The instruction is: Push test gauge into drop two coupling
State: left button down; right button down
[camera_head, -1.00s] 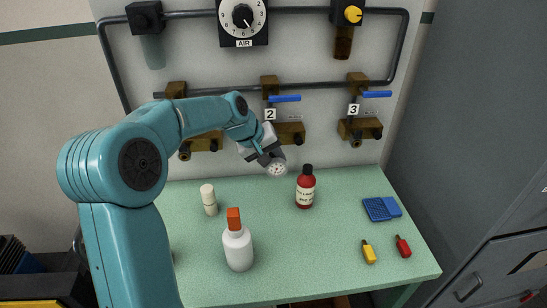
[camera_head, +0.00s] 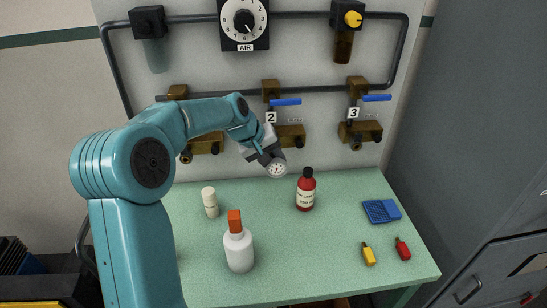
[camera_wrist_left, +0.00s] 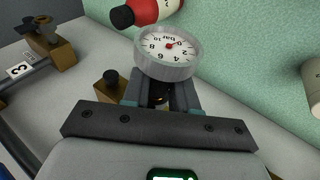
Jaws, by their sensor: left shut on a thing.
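The test gauge (camera_head: 277,169) is a small round dial with a white face. My left gripper (camera_head: 267,155) is shut on it and holds it above the back of the green bench, in front of the panel. In the left wrist view the gauge (camera_wrist_left: 168,50) sits at the fingertips, its dial reading in bar. The drop two brass block (camera_head: 289,134), near the label 2 (camera_head: 271,117), is just above and right of the gripper, apart from the gauge. The arm and gripper partly cover its left end and hide the coupling there. My right gripper is not in view.
A red bottle (camera_head: 306,193) stands right of the gauge, close to it. A white bottle with orange cap (camera_head: 238,247) and a cream cylinder (camera_head: 210,203) stand to the left. Blue handles (camera_head: 286,102) stick out above the blocks.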

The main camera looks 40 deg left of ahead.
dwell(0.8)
pick_arm(q)
jog(key=c, duration=0.8)
grip_release()
jog(key=b+v, duration=0.1)
jog(key=v, duration=1.5)
jog(key=shift+s+r, duration=0.1)
jog(key=shift+r, duration=0.1)
